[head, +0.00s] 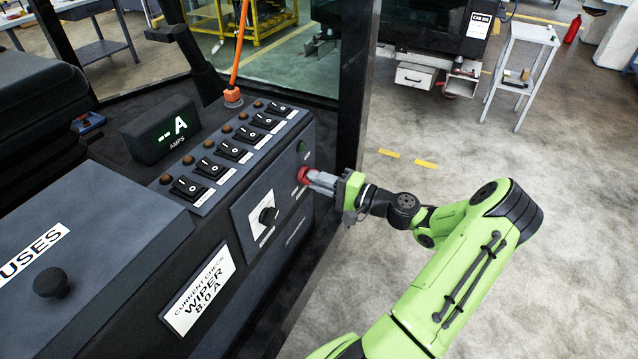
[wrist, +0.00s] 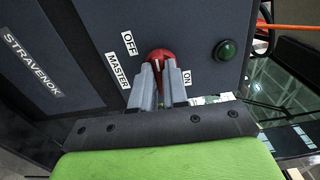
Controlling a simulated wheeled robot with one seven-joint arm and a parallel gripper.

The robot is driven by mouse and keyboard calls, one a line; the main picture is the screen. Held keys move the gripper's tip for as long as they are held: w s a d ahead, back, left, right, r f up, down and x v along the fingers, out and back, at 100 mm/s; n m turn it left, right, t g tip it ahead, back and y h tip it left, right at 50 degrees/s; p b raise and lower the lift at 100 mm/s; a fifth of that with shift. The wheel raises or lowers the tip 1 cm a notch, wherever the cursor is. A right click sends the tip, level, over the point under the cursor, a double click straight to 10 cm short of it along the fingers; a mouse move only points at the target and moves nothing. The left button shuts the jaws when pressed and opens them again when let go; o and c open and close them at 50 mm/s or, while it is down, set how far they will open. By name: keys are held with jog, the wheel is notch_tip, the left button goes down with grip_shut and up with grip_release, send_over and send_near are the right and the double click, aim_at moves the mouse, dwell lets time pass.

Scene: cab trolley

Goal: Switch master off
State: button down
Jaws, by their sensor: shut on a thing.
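The red master switch (head: 303,175) is on the right end face of the dark console. In the wrist view the red switch (wrist: 160,57) sits between the OFF label (wrist: 129,43), the MASTER label (wrist: 117,70) and the ON label (wrist: 187,78). My gripper (head: 312,178) reaches in from the right, and its grey fingers (wrist: 165,75) are closed on the switch. The fingers hide much of the switch, so I cannot tell which label it points to. A green round lamp (wrist: 225,50) is to its right; it looks dark.
The console carries a row of rocker switches (head: 232,150), a selector knob (head: 268,216) and an amps display (head: 160,130) reading "-- A". A dark cab post (head: 352,100) stands close behind my gripper.

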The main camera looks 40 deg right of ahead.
jog(key=shift+n, duration=0.4)
jog(key=c, duration=1.1)
grip_release()
jog(key=shift+c, duration=0.2)
jog(key=p+v, duration=0.1)
jog(key=v, duration=1.4)
jog(key=shift+s, duration=0.35)
jog(key=shift+d, duration=0.1)
